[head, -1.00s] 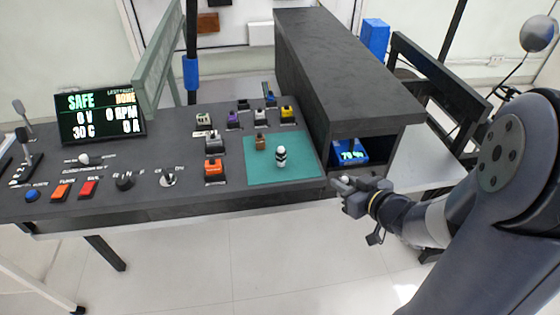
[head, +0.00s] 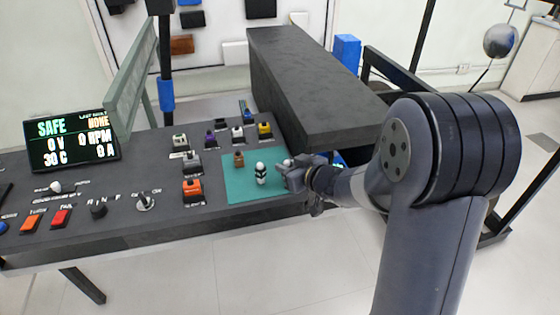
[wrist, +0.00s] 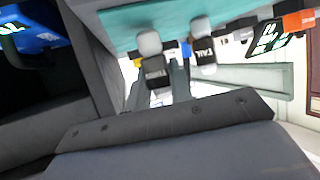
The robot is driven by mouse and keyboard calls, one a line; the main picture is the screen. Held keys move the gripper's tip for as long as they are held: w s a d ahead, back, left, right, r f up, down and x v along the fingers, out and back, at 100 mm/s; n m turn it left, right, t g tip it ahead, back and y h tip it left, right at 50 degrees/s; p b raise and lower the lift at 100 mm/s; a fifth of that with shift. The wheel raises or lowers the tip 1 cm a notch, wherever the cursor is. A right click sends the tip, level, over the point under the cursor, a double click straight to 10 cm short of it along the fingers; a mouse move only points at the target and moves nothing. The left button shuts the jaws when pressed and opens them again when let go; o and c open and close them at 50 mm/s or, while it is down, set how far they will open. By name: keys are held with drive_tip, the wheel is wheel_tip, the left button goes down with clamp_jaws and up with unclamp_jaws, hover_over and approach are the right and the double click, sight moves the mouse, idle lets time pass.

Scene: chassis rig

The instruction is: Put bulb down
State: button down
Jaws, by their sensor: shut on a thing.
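My gripper (head: 284,175) is shut on a bulb with a white top (head: 288,162) and a dark base, over the right part of the teal mat (head: 240,193). In the wrist view the held bulb (wrist: 150,43) sits between the fingers, against the teal mat (wrist: 180,12). I cannot tell whether its base touches the mat. A second black-and-white bulb (head: 261,174) stands upright on the mat, just left of my gripper; it also shows in the wrist view (wrist: 203,53), with lettering on its dark part.
A small brown block (head: 239,160) stands on the mat. Several coloured connectors, such as an orange one (head: 193,190), are left of and behind the mat. A dark box-like housing (head: 310,90) rises at the right. A display (head: 72,139) reads SAFE.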

sight(285, 163)
drive_tip(key=w+a, duration=0.2)
drive_tip(key=shift+w+a, duration=0.15)
drive_tip(key=shift+w, duration=0.2)
drive_tip(key=shift+s+f, duration=0.1)
drive_tip(key=shift+f, duration=0.05)
drive_tip(key=shift+f, duration=0.1)
drive_tip(key=shift+f, duration=0.15)
drive_tip(key=c, duration=1.3)
unclamp_jaws()
drive_tip(key=shift+o, duration=0.2)
